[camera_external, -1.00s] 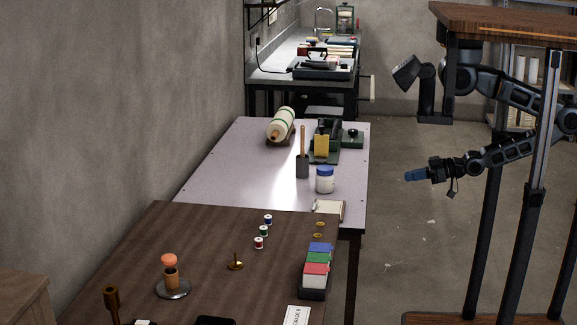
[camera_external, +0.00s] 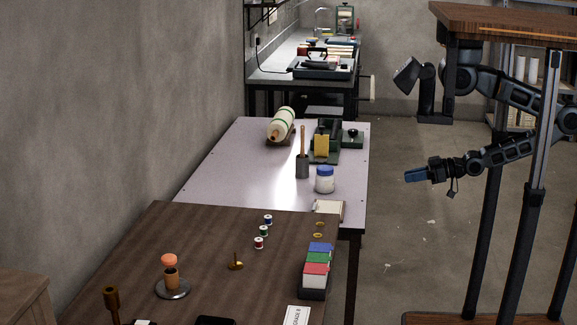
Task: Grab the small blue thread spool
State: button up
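The small blue thread spool (camera_external: 268,220) stands on the brown wooden table, at the far end of a short row of spools. A green spool (camera_external: 263,231) and a red spool (camera_external: 258,243) stand in front of it. My gripper (camera_external: 414,175) is at the right, in the air beyond the table's right side and well apart from the spools. Its blue fingertips point left. They are too small here to tell whether they are open or shut.
The brown table (camera_external: 205,235) also holds a card box (camera_external: 315,285), a brass piece (camera_external: 236,262) and a pincushion stand (camera_external: 171,285). A pale table (camera_external: 230,170) behind holds a blue-lidded jar (camera_external: 325,180). Open floor lies between the tables and me.

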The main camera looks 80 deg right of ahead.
jog(key=o, duration=0.7)
jog(key=shift+c, duration=0.2)
jog(key=m+g+y+p, duration=0.4)
jog(key=m+y+p, duration=0.4)
jog(key=m, duration=2.1)
send_near(273, 223)
jog(key=shift+w+a+r, duration=0.15)
jog(key=shift+w+r, duration=0.3)
jog(key=shift+r, duration=0.1)
jog(key=shift+w+a+r, duration=0.15)
jog(key=shift+w+r, duration=0.25)
jog(key=shift+r, duration=0.1)
jog(key=shift+w+a+f, duration=0.1)
jog(key=shift+w+a, duration=0.35)
jog(key=shift+x, duration=3.4)
